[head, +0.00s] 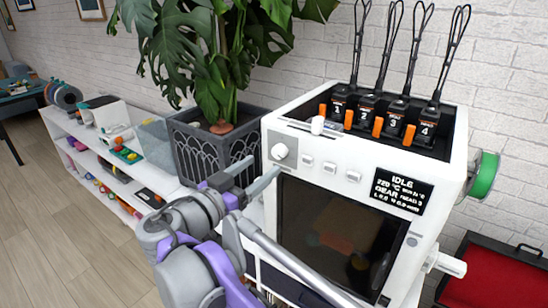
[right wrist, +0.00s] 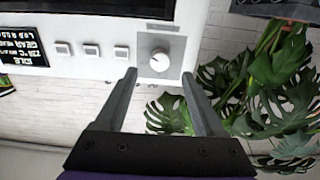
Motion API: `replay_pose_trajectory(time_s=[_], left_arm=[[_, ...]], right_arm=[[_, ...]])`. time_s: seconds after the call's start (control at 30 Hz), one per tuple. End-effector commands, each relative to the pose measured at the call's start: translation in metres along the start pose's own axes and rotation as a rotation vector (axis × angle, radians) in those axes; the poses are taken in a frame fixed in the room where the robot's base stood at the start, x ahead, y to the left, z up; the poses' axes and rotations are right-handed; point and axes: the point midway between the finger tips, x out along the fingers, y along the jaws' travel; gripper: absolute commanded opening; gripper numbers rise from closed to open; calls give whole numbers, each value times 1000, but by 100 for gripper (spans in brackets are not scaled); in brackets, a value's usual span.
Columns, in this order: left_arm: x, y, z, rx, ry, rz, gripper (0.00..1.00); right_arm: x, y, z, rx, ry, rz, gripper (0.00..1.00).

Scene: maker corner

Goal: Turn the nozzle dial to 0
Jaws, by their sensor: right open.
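The nozzle dial (head: 280,151) is a round white knob on a grey square plate at the upper left of the white printer's front (head: 329,157). The dial also shows in the right wrist view (right wrist: 160,60), where the printer appears upside down. My right gripper (head: 266,164) is open in front of the dial. In the right wrist view its fingertips (right wrist: 159,74) are apart, one on each side of the dial plate's lower edge, with nothing between them. I cannot tell whether they touch the plate. The dial's setting is too small to read. My left gripper is not in view.
Small white buttons (head: 329,167) sit right of the dial, then a black display (head: 402,192) reading IDLE. A dark window (head: 335,232) is below. A potted plant (head: 205,153) stands close on the left. A green spool (head: 485,174) hangs at the right.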

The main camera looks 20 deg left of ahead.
Motion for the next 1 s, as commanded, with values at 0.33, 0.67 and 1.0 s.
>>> replay_pose_trajectory(time_s=[0.33,0.67,1.0], left_arm=[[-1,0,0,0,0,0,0],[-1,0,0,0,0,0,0],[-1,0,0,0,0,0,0]], right_arm=[[51,1,0,-2,0,2,71],[57,0,0,-2,-1,0,71],[56,1,0,-2,-1,0,17]])
